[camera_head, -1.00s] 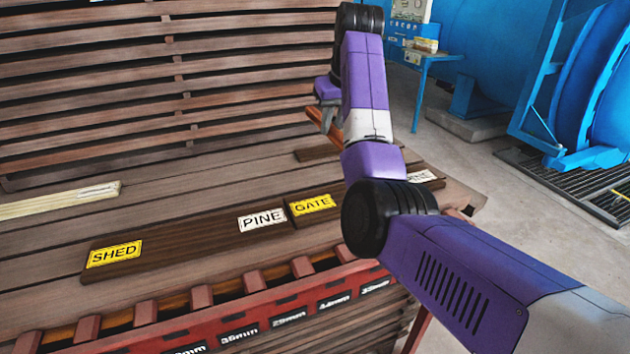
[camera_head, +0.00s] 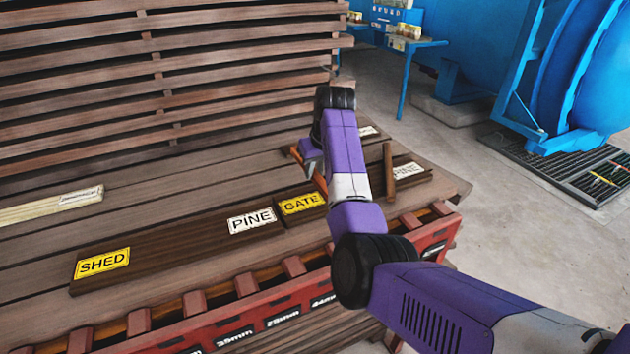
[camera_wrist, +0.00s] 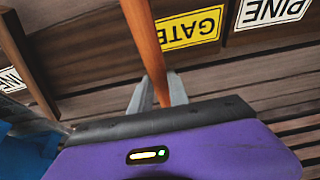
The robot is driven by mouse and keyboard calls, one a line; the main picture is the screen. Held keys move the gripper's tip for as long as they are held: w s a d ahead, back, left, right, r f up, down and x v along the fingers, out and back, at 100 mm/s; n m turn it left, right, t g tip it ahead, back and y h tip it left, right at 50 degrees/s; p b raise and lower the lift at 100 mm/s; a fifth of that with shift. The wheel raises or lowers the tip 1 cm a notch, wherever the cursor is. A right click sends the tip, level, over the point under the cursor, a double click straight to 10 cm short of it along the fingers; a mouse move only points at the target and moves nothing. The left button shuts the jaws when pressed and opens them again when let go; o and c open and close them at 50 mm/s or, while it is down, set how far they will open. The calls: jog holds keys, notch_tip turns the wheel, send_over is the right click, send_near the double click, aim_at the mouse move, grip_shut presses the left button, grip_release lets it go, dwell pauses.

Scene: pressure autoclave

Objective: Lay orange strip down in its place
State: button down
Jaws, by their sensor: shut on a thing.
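The orange strip (camera_wrist: 147,45) is held between the two fingers of my gripper (camera_wrist: 158,92) in the wrist view. It runs away from the fingers, across the picture left of the yellow GATE label (camera_wrist: 190,27). In the head view, a short part of the orange strip (camera_head: 296,154) shows left of my gripper (camera_head: 312,160), above the dark boards. My arm hides much of the rest. I cannot tell whether the strip touches the boards. The GATE label (camera_head: 302,203) lies just right of the white PINE label (camera_head: 252,220).
A yellow SHED label (camera_head: 102,263) lies on the long dark board. A brown upright piece (camera_head: 388,170) stands right of my arm, near a white label (camera_head: 408,170). A pale strip (camera_head: 50,206) lies at left. A red rack (camera_head: 225,325) with thickness labels runs along the front.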

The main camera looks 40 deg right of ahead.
aim_at(315, 183)
jog(key=shift+f+p, duration=0.3)
jog(key=shift+f, duration=1.95)
jog(key=shift+f, duration=0.1)
jog(key=c, duration=1.3)
grip_release()
jog(key=shift+o, duration=0.2)
jog(key=b+v, duration=0.1)
jog(key=v, duration=1.1)
jog(key=shift+s, duration=0.1)
